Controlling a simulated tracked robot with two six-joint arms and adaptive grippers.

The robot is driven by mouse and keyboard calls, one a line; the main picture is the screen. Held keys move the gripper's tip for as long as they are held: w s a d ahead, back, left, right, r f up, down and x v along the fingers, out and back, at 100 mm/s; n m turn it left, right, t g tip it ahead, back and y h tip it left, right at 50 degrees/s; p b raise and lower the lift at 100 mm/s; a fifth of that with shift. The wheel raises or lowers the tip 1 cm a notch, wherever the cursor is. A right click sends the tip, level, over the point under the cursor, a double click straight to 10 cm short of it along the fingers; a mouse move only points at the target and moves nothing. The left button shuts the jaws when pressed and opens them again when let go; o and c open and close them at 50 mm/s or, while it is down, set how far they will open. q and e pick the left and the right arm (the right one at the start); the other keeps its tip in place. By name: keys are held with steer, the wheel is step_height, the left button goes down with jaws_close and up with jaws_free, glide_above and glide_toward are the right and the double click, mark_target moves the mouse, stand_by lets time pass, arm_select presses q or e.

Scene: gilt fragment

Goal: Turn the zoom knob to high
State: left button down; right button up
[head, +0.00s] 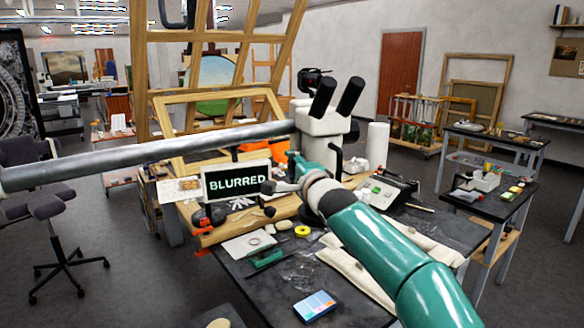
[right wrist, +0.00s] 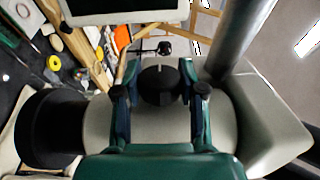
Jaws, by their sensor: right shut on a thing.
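The white microscope head (head: 322,122) with two black eyepieces hangs on a grey boom over the bench. A dark round zoom knob (right wrist: 160,86) on its pale body shows in the right wrist view, between the two fingers of my right gripper (right wrist: 160,93). The gripper is shut on the knob. In the head view my teal right arm reaches up from the lower right, and the gripper (head: 298,166) is against the microscope's lower side; the knob is hidden there. No mark on the knob is readable. A screen (head: 236,181) behind reads "BLURRED". My left gripper is not in view.
The grey boom (head: 150,150) crosses from the left at microscope height. The dark bench (head: 330,310) holds yellow tape (head: 302,231), a blue box (head: 314,306) and a grey device (head: 386,190). A wooden easel (head: 140,60) stands behind.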

steer(key=shift+f+t+y+b, duration=0.6)
steer(key=shift+t+b, duration=0.7)
steer(key=shift+b, duration=2.55)
steer(key=shift+w+r+t, duration=0.1)
steer(key=shift+r+t, duration=0.05)
steer(key=shift+t, duration=0.65)
steer(key=shift+r+t+y+p, duration=0.2)
steer(key=shift+t+y+p, duration=0.3)
steer(key=shift+t, duration=0.6)
steer(key=o, duration=1.1)
steer(key=shift+o, duration=0.2)
steer(key=shift+r, duration=0.15)
steer(key=shift+d, duration=0.1)
